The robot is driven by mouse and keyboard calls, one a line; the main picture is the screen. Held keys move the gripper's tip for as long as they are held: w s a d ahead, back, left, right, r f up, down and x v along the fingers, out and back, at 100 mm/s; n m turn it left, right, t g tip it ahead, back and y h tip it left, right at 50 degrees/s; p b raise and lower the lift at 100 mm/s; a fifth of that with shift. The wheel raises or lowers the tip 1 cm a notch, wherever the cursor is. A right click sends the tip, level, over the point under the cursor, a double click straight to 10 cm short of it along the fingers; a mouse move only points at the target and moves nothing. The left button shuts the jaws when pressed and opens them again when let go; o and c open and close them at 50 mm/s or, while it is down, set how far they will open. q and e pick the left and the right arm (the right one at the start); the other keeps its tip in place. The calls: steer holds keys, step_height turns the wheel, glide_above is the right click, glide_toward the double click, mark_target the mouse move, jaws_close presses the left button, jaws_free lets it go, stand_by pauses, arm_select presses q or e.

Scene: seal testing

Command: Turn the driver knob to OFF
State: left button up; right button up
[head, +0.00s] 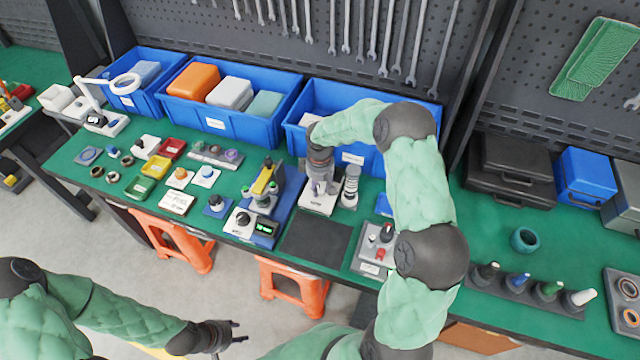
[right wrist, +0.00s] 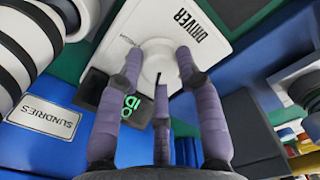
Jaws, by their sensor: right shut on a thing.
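The driver is a white box labelled DRIVER (right wrist: 205,28) in the right wrist view; it also shows in the head view (head: 318,205) at the bench's middle. Its pale round knob (right wrist: 158,66) has a dark pointer line. A small dark display (right wrist: 128,105) with green characters, only partly visible, sits beside the knob. My right gripper (right wrist: 160,80) is shut on the knob, its purple fingers around it; in the head view it comes down onto the box (head: 320,178). My left gripper (head: 238,333) is open and empty, off the bench at the lower left.
A striped cylinder (head: 350,187) stands right of the driver. A blue SUNDRIES bin (right wrist: 40,118) is behind it. A blue device with a yellow part (head: 264,180) is on its left. A dark mat (head: 316,240) lies in front. A box with a red button (head: 376,250) is at front right.

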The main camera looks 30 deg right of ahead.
mark_target(320, 188)
steer(key=shift+n+p, duration=0.35)
steer(key=shift+n, duration=0.65)
steer(key=o, duration=1.2)
steer(key=shift+c, duration=0.2)
steer(key=shift+r, duration=0.1)
step_height(320, 188, up, 12)
